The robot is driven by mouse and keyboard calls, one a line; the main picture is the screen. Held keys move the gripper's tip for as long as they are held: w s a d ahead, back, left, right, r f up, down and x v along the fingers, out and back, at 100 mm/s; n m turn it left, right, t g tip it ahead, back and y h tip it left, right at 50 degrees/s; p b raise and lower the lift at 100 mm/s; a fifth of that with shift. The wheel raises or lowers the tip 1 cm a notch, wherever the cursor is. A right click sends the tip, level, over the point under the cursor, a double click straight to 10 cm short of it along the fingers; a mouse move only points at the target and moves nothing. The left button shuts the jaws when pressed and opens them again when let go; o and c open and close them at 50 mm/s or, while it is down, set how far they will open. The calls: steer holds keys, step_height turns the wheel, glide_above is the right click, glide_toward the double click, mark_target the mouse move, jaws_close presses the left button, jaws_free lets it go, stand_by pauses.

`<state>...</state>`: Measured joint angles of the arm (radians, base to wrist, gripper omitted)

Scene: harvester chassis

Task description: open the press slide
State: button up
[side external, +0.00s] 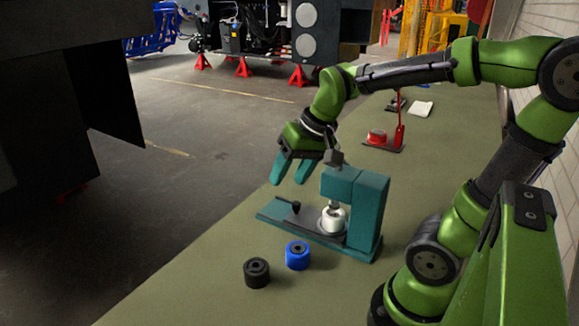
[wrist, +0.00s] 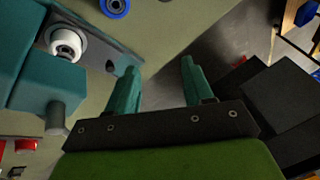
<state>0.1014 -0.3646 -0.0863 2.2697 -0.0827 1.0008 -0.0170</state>
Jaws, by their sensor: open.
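The teal press (side external: 354,190) stands on the green bench, and its block also shows in the wrist view (wrist: 30,60). Its dark slide (side external: 312,222) lies along the base, with a small black knob (side external: 296,207) upright on it. A white roller (side external: 332,219) sits on the slide under the press head; it also shows in the wrist view (wrist: 65,44). My gripper (side external: 290,178) is open and empty, fingers pointing down, above and behind the knob end of the slide. In the wrist view, the knob (wrist: 110,66) is left of my fingers (wrist: 160,68), apart from them.
A blue roller (side external: 297,256) and a black roller (side external: 257,272) stand on the bench in front of the press. A red stand (side external: 384,138) is farther back on the bench. A grey press handle (side external: 334,157) sticks up near my gripper.

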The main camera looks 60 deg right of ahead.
mark_target(297, 203)
steer(key=shift+w+d+f+m+g+h, duration=0.3)
steer(key=shift+w+d+f+m+g, duration=0.75)
steer(key=shift+d, duration=2.5)
steer(key=shift+w+d+r+m+g+h, duration=0.1)
steer(key=shift+w+d+m+g+h, duration=0.3)
steer(key=shift+w+d+g, duration=1.7)
steer(key=shift+t, duration=0.85)
steer(key=d+f, duration=0.1)
steer(key=f, duration=0.4)
steer(key=d+f, duration=0.1)
steer(key=f, duration=1)
steer(key=shift+w+d+f, duration=0.15)
steer(key=shift+d+f, duration=0.05)
steer(key=shift+d, duration=0.2)
jaws_close()
